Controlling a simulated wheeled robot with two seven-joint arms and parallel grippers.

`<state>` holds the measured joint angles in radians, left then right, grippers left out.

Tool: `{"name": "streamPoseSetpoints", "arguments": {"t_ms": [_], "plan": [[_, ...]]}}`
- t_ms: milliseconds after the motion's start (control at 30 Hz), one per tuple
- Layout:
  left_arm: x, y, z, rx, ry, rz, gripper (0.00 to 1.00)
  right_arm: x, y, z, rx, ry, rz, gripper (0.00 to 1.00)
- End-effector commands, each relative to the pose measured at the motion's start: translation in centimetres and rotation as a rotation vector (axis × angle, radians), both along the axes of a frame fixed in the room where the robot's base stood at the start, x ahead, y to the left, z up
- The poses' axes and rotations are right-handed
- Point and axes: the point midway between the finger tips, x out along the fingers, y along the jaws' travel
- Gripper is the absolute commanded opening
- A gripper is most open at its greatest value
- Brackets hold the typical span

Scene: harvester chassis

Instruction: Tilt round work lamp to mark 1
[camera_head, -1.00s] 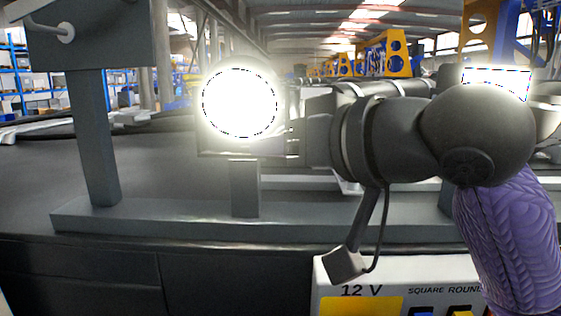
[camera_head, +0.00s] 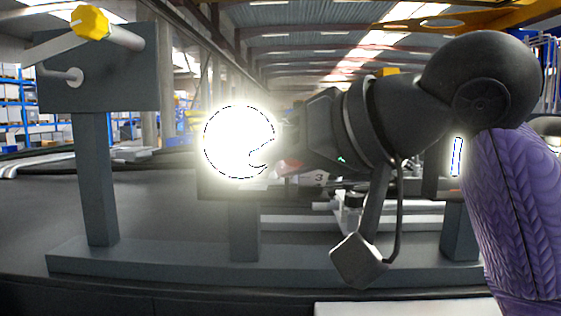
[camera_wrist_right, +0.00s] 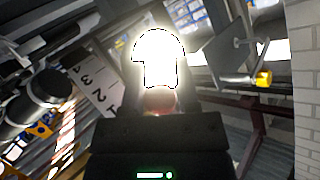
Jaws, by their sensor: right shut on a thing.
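The round work lamp (camera_head: 238,142) is lit and glaring, left of centre in the head view, above a grey post. My right gripper (camera_head: 282,158) reaches it from the right and is shut at its right edge; glare hides the exact contact. In the right wrist view the lamp's glow (camera_wrist_right: 158,55) lies beyond the jaws, with a reddish piece (camera_wrist_right: 160,100) between them. Which mark the lamp points at cannot be told. My left gripper is out of view.
A grey box on a post with a yellow knob (camera_head: 90,23) stands at the left. A grey base rail (camera_head: 150,265) runs below the lamp. Another lit lamp (camera_head: 457,157) shows partly, beside my purple right arm. A white surface (camera_head: 400,308) lies at the bottom edge.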

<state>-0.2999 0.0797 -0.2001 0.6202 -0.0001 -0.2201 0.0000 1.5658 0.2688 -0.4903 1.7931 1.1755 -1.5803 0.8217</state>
Motion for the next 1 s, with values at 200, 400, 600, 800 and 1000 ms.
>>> {"name": "streamPoseSetpoints", "arguments": {"t_ms": [200, 400, 600, 800, 1000], "plan": [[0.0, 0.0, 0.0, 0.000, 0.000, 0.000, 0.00, 0.0, -0.1, 0.3, 0.005, -0.010, -0.001, 0.46], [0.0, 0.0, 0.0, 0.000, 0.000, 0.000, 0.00, 0.0, 0.0, 0.2, 0.002, -0.006, 0.000, 0.74], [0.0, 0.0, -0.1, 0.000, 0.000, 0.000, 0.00, -0.1, -0.1, 0.1, 0.002, -0.005, -0.001, 0.74], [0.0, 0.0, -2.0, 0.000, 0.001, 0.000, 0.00, -2.2, -2.8, 1.1, 0.004, -0.011, -0.004, 0.74], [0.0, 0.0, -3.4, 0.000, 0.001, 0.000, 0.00, -5.0, -6.2, 3.0, 0.004, -0.008, -0.004, 0.74]]}}
